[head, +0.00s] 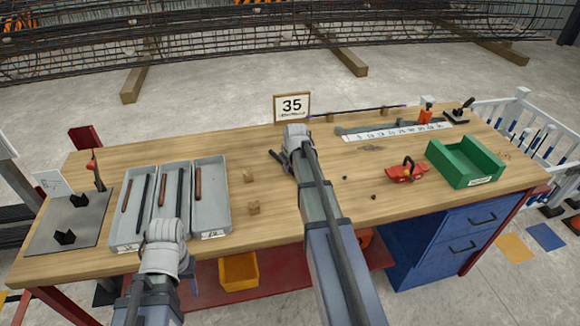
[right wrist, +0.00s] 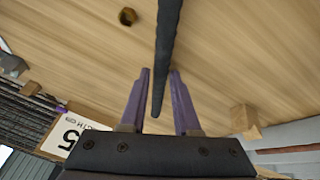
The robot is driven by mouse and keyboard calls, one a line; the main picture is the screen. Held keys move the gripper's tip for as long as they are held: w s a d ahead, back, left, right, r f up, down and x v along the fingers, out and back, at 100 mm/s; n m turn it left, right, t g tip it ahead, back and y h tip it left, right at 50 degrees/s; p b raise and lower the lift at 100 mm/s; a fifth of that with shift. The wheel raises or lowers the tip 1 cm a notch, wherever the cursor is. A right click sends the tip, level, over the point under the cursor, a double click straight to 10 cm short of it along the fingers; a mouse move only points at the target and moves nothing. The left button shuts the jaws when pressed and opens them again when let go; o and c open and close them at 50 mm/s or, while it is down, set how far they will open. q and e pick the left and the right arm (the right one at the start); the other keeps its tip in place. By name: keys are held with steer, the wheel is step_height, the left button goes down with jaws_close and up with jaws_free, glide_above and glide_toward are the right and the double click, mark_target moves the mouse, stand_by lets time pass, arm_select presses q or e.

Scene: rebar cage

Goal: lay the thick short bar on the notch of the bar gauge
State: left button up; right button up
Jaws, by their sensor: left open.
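A dark bar (right wrist: 168,40) lies between the purple fingers of my right gripper (right wrist: 160,72) in the right wrist view. The fingertips close on it near one end, and its other end runs out of the top of that view. In the head view my right gripper (head: 286,158) is over the middle of the table, and the arm hides the bar. My left gripper (head: 166,226) is open at the front of the trays; its fingers are largely hidden. A grey rail with a white marked strip (head: 395,132), apparently the bar gauge, lies at the back right. Its notch is too small to tell.
Grey trays (head: 212,233) with brown and dark bars stand at left. Small wooden blocks (head: 253,208) lie mid-table. A red clamp-like tool (head: 406,172) and green bin (head: 466,161) stand right.

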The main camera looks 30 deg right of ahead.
steer(key=shift+s+a+r+p, duration=0.15)
steer(key=shift+s+r+p, duration=0.05)
steer(key=shift+r+p, duration=0.45)
steer(key=p+v, duration=1)
steer(key=v, duration=0.1)
steer(key=shift+f, duration=0.15)
